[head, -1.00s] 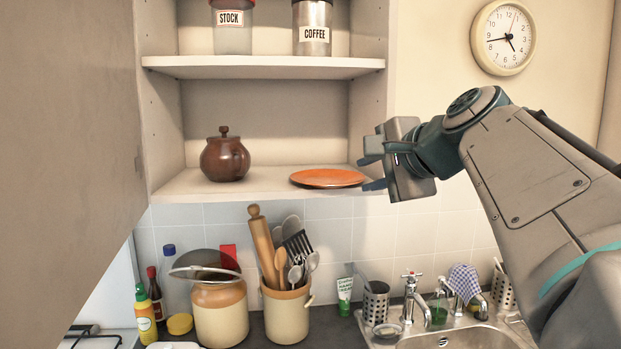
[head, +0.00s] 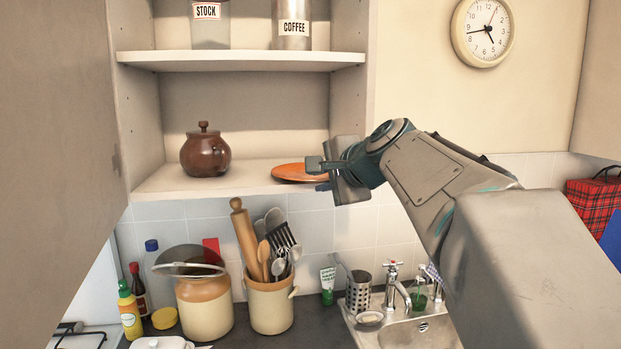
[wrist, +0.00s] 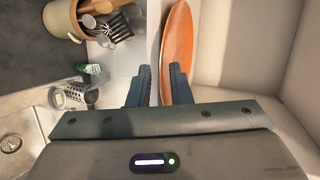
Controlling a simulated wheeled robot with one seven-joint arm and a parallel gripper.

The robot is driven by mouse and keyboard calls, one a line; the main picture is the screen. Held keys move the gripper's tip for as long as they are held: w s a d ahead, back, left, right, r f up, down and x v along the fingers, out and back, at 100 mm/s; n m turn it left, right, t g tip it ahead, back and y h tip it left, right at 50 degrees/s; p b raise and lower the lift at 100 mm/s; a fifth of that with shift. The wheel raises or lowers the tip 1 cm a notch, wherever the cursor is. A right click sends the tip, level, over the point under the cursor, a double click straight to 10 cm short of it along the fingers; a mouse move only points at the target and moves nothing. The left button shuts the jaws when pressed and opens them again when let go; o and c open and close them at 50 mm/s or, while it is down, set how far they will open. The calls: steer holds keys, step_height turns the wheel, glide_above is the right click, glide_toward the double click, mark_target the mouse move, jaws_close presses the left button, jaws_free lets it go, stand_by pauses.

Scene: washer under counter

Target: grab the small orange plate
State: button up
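The small orange plate (head: 292,172) lies on the lower shelf of the open cupboard, near its front right. My gripper (head: 318,175) is at the plate's right side, with one finger above plate level and one below, hiding the plate's right end. In the wrist view the plate (wrist: 178,45) is seen at a steep slant, and its near rim reaches between the two spread fingers (wrist: 160,85). The gripper is open. I cannot tell whether either finger touches the plate.
A brown lidded pot (head: 205,156) stands left of the plate on the same shelf (head: 200,187). The upper shelf (head: 240,60) with jars is above. Below are a utensil crock (head: 270,306), a large jar (head: 204,305) and the sink (head: 400,330). A cupboard door is at left.

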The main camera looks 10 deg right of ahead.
jaws_close()
steer(key=shift+s+a+b, duration=0.2)
steer(key=shift+s+b, duration=0.1)
steer(key=shift+s, duration=0.9)
steer(key=shift+o, duration=1.9)
jaws_free()
steer(key=shift+w+d, duration=0.1)
steer(key=shift+d, duration=0.1)
